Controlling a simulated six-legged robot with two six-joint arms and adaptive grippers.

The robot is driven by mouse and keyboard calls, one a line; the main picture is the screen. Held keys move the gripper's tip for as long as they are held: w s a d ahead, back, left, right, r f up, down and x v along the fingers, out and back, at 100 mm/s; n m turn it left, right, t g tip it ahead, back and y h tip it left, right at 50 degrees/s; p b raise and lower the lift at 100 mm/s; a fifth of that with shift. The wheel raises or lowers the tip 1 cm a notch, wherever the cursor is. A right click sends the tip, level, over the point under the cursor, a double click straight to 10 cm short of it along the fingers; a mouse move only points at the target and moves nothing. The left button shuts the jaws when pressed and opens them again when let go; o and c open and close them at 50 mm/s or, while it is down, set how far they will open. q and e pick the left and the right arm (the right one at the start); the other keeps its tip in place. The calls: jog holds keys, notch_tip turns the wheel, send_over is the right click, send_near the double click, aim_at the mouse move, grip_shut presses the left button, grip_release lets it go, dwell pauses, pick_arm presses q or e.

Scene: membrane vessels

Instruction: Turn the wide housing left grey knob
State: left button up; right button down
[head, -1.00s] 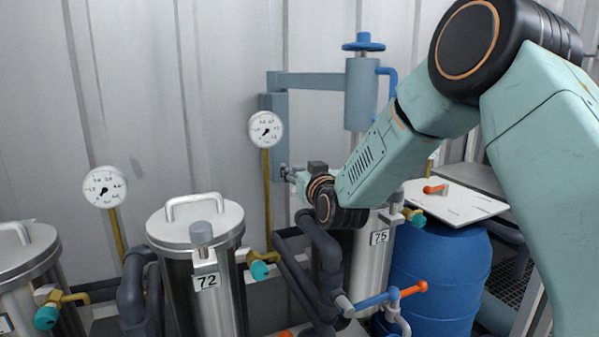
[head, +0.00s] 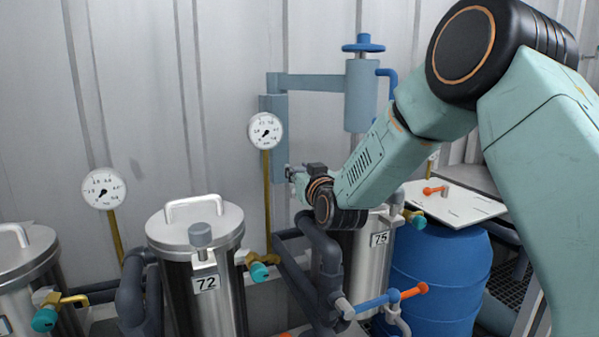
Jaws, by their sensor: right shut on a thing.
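My right gripper (head: 295,174) reaches in from the right, over the steel housing marked 75 (head: 368,262). Its fingers are shut on a small grey knob, mostly hidden by the fingers and wrist, in front of the foot of the blue-grey wall bracket (head: 279,130). The lid of housing 75 is largely covered by my arm. Another grey knob (head: 200,235) stands free at the front of the steel housing marked 72 (head: 217,300). My left gripper is out of view.
Gauges on yellow stems stand at the left (head: 104,189) and middle (head: 265,131). Dark pipes (head: 325,252) run between the housings. A blue drum (head: 440,275) with a white board (head: 455,203) on top is at the right. A blue handwheel (head: 363,44) tops the bracket's cylinder.

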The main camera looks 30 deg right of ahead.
jog(key=shift+a+r+m+h+p, duration=0.15)
jog(key=shift+m+h+p, duration=0.45)
jog(key=shift+h, duration=0.3)
jog(key=shift+m+g+h+p, duration=0.65)
jog(key=shift+m+h, duration=0.25)
jog(key=shift+h, duration=0.4)
jog(key=c, duration=1)
grip_release()
jog(key=v, duration=1.2)
